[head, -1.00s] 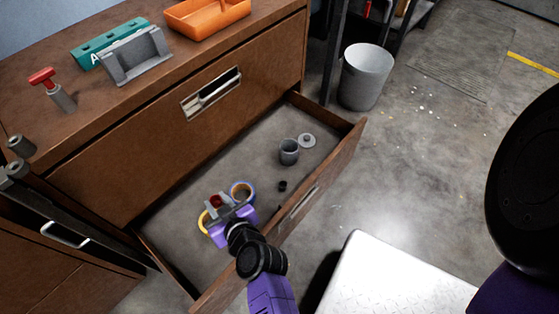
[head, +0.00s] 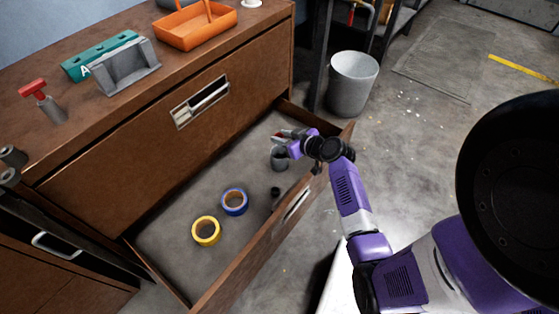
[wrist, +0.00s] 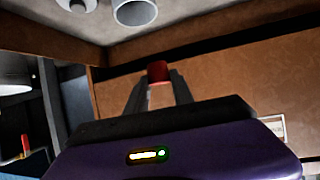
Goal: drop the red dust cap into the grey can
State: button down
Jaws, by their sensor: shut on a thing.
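The red dust cap (wrist: 157,72) is pinched between the fingertips of my gripper (wrist: 158,82) in the wrist view. In the head view the cap (head: 277,138) is a small red spot at the tip of my gripper (head: 284,136), above the open drawer. The small grey can (head: 279,160) stands upright in the drawer, just below my gripper in the picture, its top partly covered by it. The can's open mouth (wrist: 134,11) shows at the top of the wrist view, apart from the cap.
The drawer front (head: 262,254) bounds the near side. A pale bin (head: 352,84) stands on the floor.

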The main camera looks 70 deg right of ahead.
jog(key=d+f+b, duration=0.4)
jog(key=shift+w+f, duration=0.15)
jog(key=shift+f, duration=0.1)
dwell(0.4)
jog(key=c, duration=1)
grip_release()
jog(key=shift+p+v, duration=1.1)
jog(key=shift+v, duration=2.8)
jog(key=shift+a, duration=0.1)
